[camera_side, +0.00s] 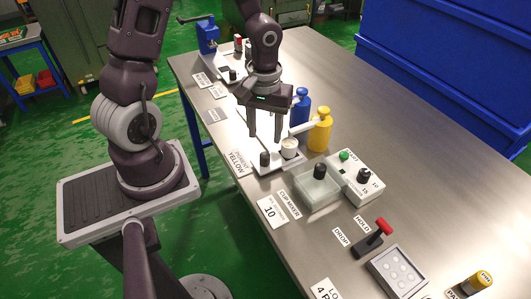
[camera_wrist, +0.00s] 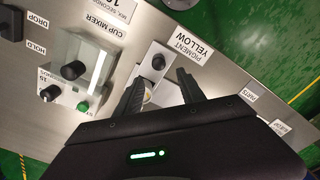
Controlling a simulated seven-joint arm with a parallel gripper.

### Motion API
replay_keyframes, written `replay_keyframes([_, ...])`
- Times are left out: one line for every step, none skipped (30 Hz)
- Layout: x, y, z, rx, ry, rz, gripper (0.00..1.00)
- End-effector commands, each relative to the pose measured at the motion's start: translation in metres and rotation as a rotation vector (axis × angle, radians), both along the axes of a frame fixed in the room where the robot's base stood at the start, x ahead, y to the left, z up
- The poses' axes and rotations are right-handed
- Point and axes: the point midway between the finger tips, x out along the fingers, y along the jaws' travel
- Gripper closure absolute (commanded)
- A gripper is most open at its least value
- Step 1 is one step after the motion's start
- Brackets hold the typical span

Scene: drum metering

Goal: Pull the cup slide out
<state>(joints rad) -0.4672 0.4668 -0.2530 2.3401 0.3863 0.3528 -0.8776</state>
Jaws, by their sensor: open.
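The cup slide (camera_side: 270,168) is a light grey plate on the table by the PIGMENT YELLOW label (camera_side: 239,163). A black knob (camera_side: 265,158) stands on its front end, and a white cup (camera_side: 289,146) sits on it under the yellow pump bottle's spout. My gripper (camera_side: 265,139) points down, open and empty, above and behind the knob and close to the cup. In the wrist view the knob (camera_wrist: 158,62) shows just beyond my open fingertips (camera_wrist: 161,77). The cup (camera_wrist: 148,96) is partly hidden behind a finger there.
The yellow bottle (camera_side: 320,131) and blue bottle (camera_side: 300,106) stand close behind my gripper. The clear cup mixer box (camera_side: 316,194) and its control box (camera_side: 361,178) are to the right. A red-handled lever (camera_side: 379,230) and a tray (camera_side: 398,270) lie nearer the camera.

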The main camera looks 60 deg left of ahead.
Motion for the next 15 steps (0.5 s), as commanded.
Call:
replay_keyframes([0.0, 0.0, -0.008, -0.015, 0.009, 0.018, 0.54])
replay_keyframes([0.0, 0.0, -0.011, -0.02, 0.013, 0.026, 0.54])
replay_keyframes([0.0, -0.001, -0.016, -0.023, 0.015, 0.032, 0.54])
replay_keyframes([0.0, -0.001, -0.021, -0.025, 0.015, 0.032, 0.54])
replay_keyframes([0.0, -0.001, -0.025, -0.025, 0.016, 0.031, 0.54])
replay_keyframes([-0.001, -0.002, -0.033, -0.025, 0.018, 0.03, 0.54])
replay_keyframes([-0.001, -0.002, -0.04, -0.025, 0.019, 0.029, 0.54])
replay_keyframes([-0.001, -0.002, -0.046, -0.024, 0.018, 0.029, 0.54])
replay_keyframes([-0.001, -0.001, -0.054, -0.024, 0.018, 0.03, 0.54])
replay_keyframes([-0.001, -0.002, -0.059, -0.024, 0.018, 0.028, 0.54])
replay_keyframes([-0.001, -0.002, -0.064, -0.023, 0.018, 0.029, 0.54])
replay_keyframes([-0.001, -0.001, -0.07, -0.023, 0.017, 0.03, 0.54])
replay_keyframes([0.0, -0.001, -0.074, -0.023, 0.016, 0.029, 0.54])
replay_keyframes([-0.001, -0.001, -0.077, -0.023, 0.016, 0.029, 0.54])
replay_keyframes([0.0, -0.001, -0.079, -0.023, 0.014, 0.031, 0.54])
